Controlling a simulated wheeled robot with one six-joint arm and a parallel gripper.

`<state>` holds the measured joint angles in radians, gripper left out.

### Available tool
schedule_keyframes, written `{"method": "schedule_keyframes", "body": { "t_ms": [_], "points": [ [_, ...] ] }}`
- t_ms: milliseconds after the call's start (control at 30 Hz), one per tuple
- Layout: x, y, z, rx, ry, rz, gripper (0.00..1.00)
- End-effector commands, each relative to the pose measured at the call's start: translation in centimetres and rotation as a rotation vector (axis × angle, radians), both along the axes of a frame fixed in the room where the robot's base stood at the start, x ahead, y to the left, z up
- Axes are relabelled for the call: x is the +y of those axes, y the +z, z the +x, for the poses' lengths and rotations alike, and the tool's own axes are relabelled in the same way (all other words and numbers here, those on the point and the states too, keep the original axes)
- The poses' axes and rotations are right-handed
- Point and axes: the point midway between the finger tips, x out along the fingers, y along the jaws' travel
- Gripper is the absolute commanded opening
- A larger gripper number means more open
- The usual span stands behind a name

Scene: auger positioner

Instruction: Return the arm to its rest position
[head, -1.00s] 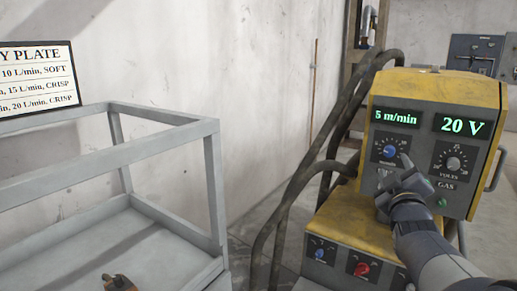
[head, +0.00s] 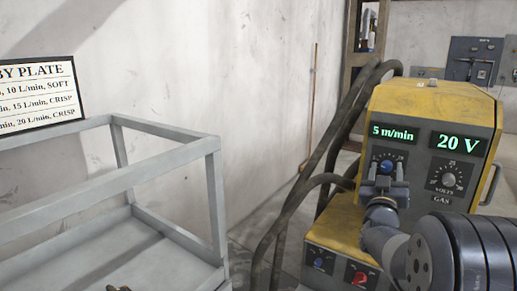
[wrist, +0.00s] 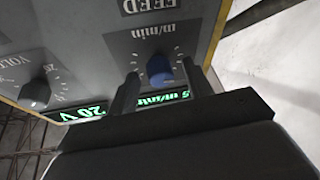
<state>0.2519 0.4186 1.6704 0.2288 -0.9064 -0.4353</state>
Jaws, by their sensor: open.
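My gripper (head: 385,186) is open in front of the yellow and grey welding machine (head: 430,100), just below its blue feed knob (head: 387,166). In the wrist view the blue knob (wrist: 159,69) shows between the two fingers of my gripper (wrist: 156,90); I cannot tell whether they touch it. The displays read 5 m/min (head: 394,133) and 20 V (head: 458,143). My forearm covers the lower right of the machine.
A grey metal frame (head: 214,195) stands at the left, with a sign (head: 40,95) behind it. Dark cables (head: 285,220) run down the machine's left side. The lower panel has a blue knob (head: 319,264) and a red knob (head: 359,278). A wall panel (head: 474,60) is at the back right.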

Motion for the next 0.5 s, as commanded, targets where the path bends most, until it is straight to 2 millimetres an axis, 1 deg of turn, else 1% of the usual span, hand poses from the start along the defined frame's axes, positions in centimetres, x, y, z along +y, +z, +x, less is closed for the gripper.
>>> {"method": "schedule_keyframes", "body": {
  "t_ms": [33,200,267,500],
  "points": [
    [0.2,0.4,0.1,-0.026,0.002,0.044,0.48],
    [0.3,0.3,0.2,-0.125,0.002,0.192,0.48],
    [0.8,-0.6,-0.9,-0.128,0.002,0.191,0.48],
    [2.8,-2.3,-4.3,-0.126,0.002,0.189,0.48]
  ]
}}
